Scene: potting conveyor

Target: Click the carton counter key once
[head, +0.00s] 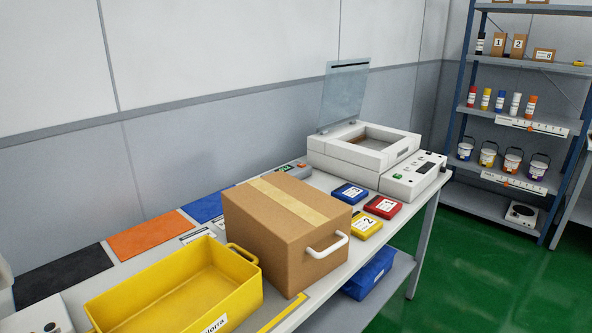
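A small grey device (298,173) with a green display (285,168) and a small reddish spot that looks like a key (302,165) stands at the back of the bench. It is partly hidden behind the carton, and I cannot read it or be sure that it is the carton counter. The brown carton (262,232) is closed, with a tape strip on top and a white handle on its side. Neither of my grippers is in view.
A yellow crate (242,297) stands left of the carton. Blue (350,193), red (383,206) and yellow (362,226) flat boxes lie right of it. A white machine (372,154) with its clear lid raised stands behind them. Coloured mats (150,236) lie along the wall.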

